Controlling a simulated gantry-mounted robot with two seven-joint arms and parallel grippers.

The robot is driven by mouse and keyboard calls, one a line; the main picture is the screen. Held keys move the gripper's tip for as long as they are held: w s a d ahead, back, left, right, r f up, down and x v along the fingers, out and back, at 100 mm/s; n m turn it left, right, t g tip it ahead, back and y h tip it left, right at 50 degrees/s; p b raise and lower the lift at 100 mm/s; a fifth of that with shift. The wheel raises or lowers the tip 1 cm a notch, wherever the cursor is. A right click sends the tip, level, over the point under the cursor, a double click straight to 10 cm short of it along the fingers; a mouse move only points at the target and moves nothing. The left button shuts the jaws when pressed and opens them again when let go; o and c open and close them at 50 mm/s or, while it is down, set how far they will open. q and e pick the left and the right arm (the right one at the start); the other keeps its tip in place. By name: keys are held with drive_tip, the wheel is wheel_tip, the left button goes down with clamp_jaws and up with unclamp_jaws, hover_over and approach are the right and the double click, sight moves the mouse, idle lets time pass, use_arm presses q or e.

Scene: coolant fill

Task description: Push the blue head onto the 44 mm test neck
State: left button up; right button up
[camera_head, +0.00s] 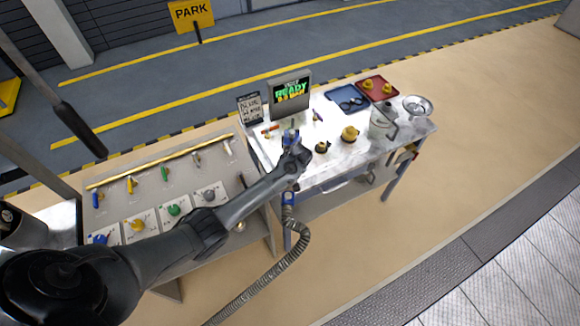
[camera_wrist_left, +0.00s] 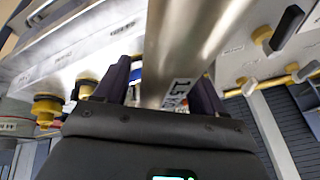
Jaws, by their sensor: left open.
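Another blue fitting (camera_head: 288,198) sits at the upper end of a ribbed hose at the bench's front. I cannot tell which blue piece is the head. A black-and-yellow neck (camera_head: 322,147) and a larger yellow neck (camera_head: 349,133) stand right of the gripper; their sizes are unreadable. My right gripper is not in view.
A READY screen (camera_head: 290,90) stands at the bench's back. A blue tray (camera_head: 347,98), red tray (camera_head: 378,88), grey can (camera_head: 383,123) and metal funnel (camera_head: 418,105) are to the right. A panel (camera_head: 190,165) with coloured handles is left. The hose (camera_head: 285,262) hangs down in front.

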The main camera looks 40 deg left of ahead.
use_arm(q)
drive_tip(key=shift+d+r, duration=0.1)
drive_tip(key=shift+r, duration=0.35)
drive_tip(key=v, duration=1)
drive_tip(key=shift+r, duration=0.1)
drive_tip(key=shift+r, duration=0.1)
